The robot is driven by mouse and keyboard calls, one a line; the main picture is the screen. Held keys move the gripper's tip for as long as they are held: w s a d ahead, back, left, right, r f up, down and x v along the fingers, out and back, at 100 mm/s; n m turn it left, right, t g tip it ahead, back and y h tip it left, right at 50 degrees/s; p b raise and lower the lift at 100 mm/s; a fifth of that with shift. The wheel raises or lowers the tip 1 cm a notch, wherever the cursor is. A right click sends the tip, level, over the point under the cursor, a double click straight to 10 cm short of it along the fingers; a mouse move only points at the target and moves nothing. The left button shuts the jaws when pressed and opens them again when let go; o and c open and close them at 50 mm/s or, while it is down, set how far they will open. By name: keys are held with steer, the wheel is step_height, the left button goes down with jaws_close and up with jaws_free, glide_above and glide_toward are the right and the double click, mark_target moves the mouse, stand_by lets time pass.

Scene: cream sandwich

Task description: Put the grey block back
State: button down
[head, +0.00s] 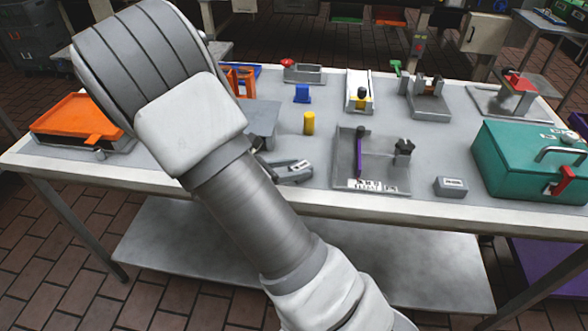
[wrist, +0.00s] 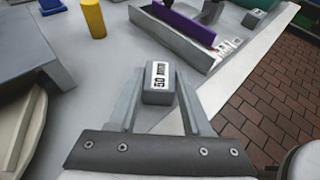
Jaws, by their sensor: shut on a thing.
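A grey block (wrist: 159,97) with a white label reading 50 sits between the two fingers of my gripper (wrist: 158,92) in the wrist view. The fingers are shut on its sides. In the head view my gripper (head: 288,172) is low over the front middle of the table, partly hidden by my arm. I cannot tell whether the held block touches the table. A second small grey block (head: 450,186) with a label stands on the table to the right; it also shows in the wrist view (wrist: 253,18).
A grey open tray (head: 385,178) with a purple plate stands just right of my gripper. A yellow cylinder (head: 309,123) and a blue block (head: 302,94) stand behind. A teal box (head: 530,165) is at right, an orange tray (head: 75,118) at left. The front table edge is close.

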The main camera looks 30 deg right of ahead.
steer(key=shift+c, duration=1.7)
jaws_free()
steer(key=shift+f, duration=0.1)
steer(key=shift+r, duration=0.2)
steer(key=shift+a+r, duration=0.15)
steer(key=shift+a, duration=0.15)
steer(key=p+v, duration=0.2)
steer(key=v, duration=0.9)
steer(key=s+r+m+t+y, duration=0.3)
steer(key=s+r+m+y, duration=1)
steer(key=m, duration=0.7)
steer(key=s+r, duration=0.2)
steer(key=s, duration=0.2)
